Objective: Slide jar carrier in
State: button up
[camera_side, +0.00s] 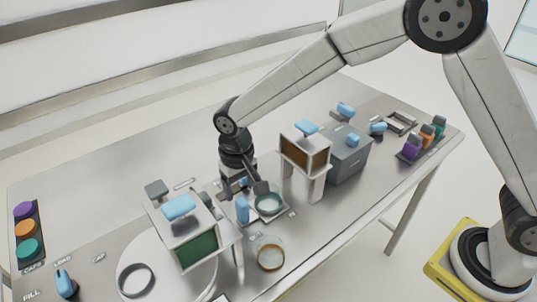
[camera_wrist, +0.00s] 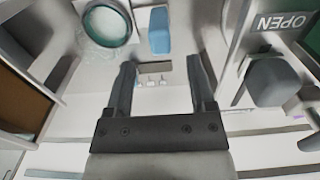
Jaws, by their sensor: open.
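The jar carrier (camera_side: 282,212) appears as a small flat tray on the table, with a teal-rimmed glass jar (camera_side: 268,203) on it and an upright blue handle (camera_side: 242,210) at its left. The jar (camera_wrist: 107,24) and blue handle (camera_wrist: 159,30) also show at the top of the wrist view. My gripper (camera_side: 243,187) points down close to the handle. In the wrist view my gripper (camera_wrist: 160,68) is open and empty, its fingers apart, with the handle beyond the fingertips and roughly in line with the gap. The carrier's far edges are partly hidden by my gripper.
A station with a green panel (camera_side: 197,248) stands left of the carrier, and a brown-panelled station (camera_side: 306,156) stands right. A grey box (camera_side: 347,161) is beyond it. Another clear jar (camera_side: 270,256) is near the front edge. A grey knob (camera_wrist: 272,82) sits by an OPEN label.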

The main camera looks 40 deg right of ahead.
aim_at(242, 201)
jog(key=shift+f, duration=3.9)
grip_shut()
